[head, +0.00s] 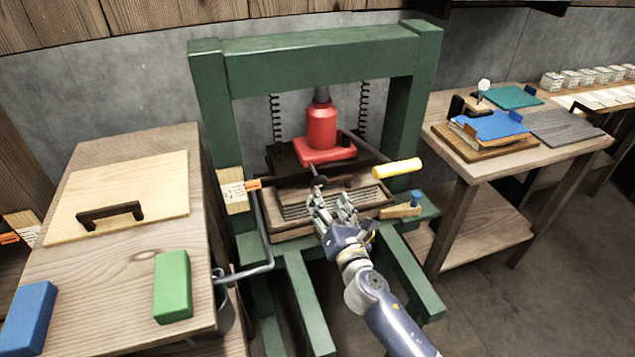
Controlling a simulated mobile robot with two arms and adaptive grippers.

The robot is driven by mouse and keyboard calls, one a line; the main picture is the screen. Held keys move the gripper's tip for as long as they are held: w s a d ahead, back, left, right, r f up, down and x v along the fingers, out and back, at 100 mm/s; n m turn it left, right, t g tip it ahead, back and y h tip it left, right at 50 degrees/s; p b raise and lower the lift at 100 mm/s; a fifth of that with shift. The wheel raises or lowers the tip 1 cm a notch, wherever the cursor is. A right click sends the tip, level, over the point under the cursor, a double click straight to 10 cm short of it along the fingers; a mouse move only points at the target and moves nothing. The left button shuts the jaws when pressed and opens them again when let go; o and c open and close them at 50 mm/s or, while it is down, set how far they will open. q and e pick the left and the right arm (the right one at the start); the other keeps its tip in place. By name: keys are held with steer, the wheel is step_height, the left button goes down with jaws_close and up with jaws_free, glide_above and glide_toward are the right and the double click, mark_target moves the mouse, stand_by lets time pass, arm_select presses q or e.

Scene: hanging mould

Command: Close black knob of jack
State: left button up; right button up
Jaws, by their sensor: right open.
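The red jack (321,135) stands upright in the middle of the green press frame (300,62). A small black knob (320,181) shows at the front of the jack, low and a little left of centre. My right gripper (333,205) is open and empty. Its fingertips are just below and in front of the black knob, over the wooden mould (290,218). I cannot tell whether a finger touches the knob. A bar with a yellow handle (397,169) sticks out to the right of the jack. My left gripper is not in view.
A wooden table (150,255) on the left holds a board with a black handle (110,213), a green block (172,286) and a blue block (28,317). A bent metal rod (262,235) hangs at the press's left. The right table (445,160) carries blue sheets.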

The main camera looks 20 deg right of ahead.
mark_target(321, 186)
steer(key=w, duration=0.7)
steer(key=shift+w+d+f, duration=0.1)
steer(key=shift+w, duration=0.2)
steer(key=c, duration=1.1)
